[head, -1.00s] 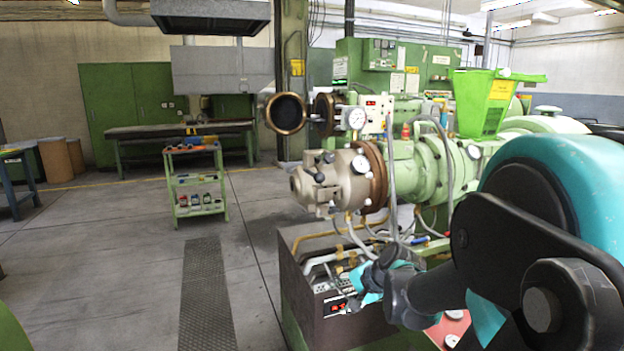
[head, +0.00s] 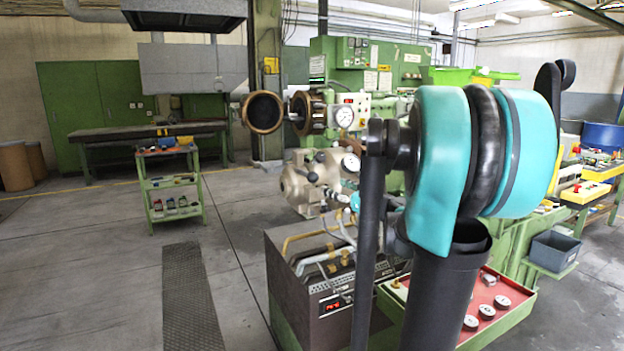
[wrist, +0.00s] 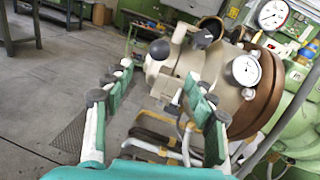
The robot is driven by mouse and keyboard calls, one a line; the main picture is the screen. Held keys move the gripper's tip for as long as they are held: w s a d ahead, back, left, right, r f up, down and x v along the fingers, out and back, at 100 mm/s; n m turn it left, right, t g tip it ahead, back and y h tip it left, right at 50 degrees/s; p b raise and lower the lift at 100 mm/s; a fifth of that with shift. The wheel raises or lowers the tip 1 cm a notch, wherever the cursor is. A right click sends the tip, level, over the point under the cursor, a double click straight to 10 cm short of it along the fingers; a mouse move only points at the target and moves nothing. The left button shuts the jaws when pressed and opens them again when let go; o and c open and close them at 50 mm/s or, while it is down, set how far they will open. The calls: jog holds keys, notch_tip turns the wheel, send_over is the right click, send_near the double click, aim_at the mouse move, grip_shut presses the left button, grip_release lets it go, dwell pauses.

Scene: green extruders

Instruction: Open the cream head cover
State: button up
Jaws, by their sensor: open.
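The cream head cover (head: 298,186) is the rounded end of the extruder in the head view, with dark knobs on it. In the wrist view the cream head cover (wrist: 208,66) sits against a brown ring (wrist: 262,92), with a dark ball knob (wrist: 160,49) on its left and a dial gauge (wrist: 246,70) on its right. My gripper (wrist: 157,76) is open and empty, its teal fingers spread in front of and below the cover. In the head view my gripper (head: 335,200) is small beside the cover, partly behind my arm; contact cannot be told.
A brown control box (head: 315,290) with pipes stands below the cover. A second round opening (head: 263,112) hangs behind it. A green cart (head: 170,185) stands to the left on open grey floor. My arm hides much of the extruder in the head view.

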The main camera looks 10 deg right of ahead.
aim_at(316, 179)
jog(key=x, duration=1.3)
grip_shut()
